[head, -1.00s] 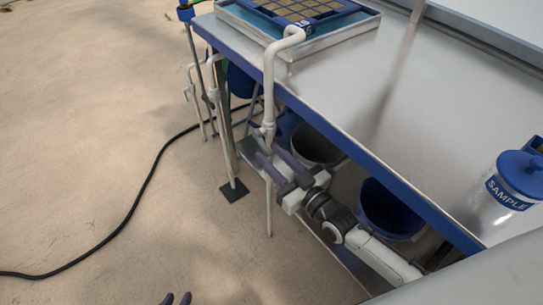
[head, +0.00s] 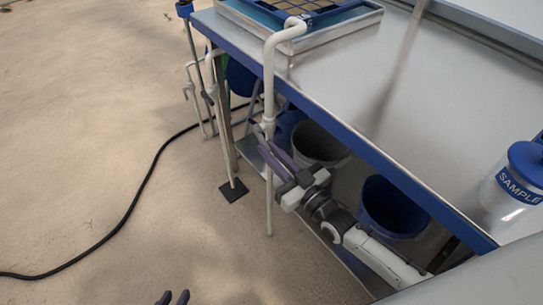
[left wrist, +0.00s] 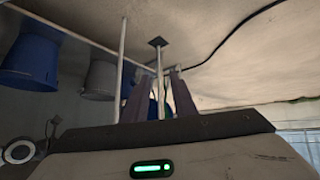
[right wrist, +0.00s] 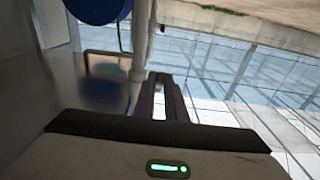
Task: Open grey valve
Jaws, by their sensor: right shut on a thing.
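A pale grey-white pipe (head: 269,85) bends down over the front edge of the bench and carries the valve fitting (head: 267,124) below the tabletop. My right gripper (head: 266,141) reaches in from the right under the bench, its dark fingers at the fitting. In the right wrist view its fingers (right wrist: 161,85) are close together with a thin pale piece between them, beside the pipe (right wrist: 141,50). The handle is mostly hidden by the fingers, so its angle cannot be told. My left gripper (head: 173,297) is open and empty at the bottom edge; its fingers (left wrist: 158,95) are apart in the left wrist view.
The metal bench (head: 345,80) holds a seed tray (head: 340,22) and a SAMPLE container (head: 518,180). A grey bucket (head: 318,150) and a blue bucket (head: 393,210) stand underneath. A black hose (head: 150,180) crosses the open floor at left. Other thin pipes (head: 217,95) stand behind the valve.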

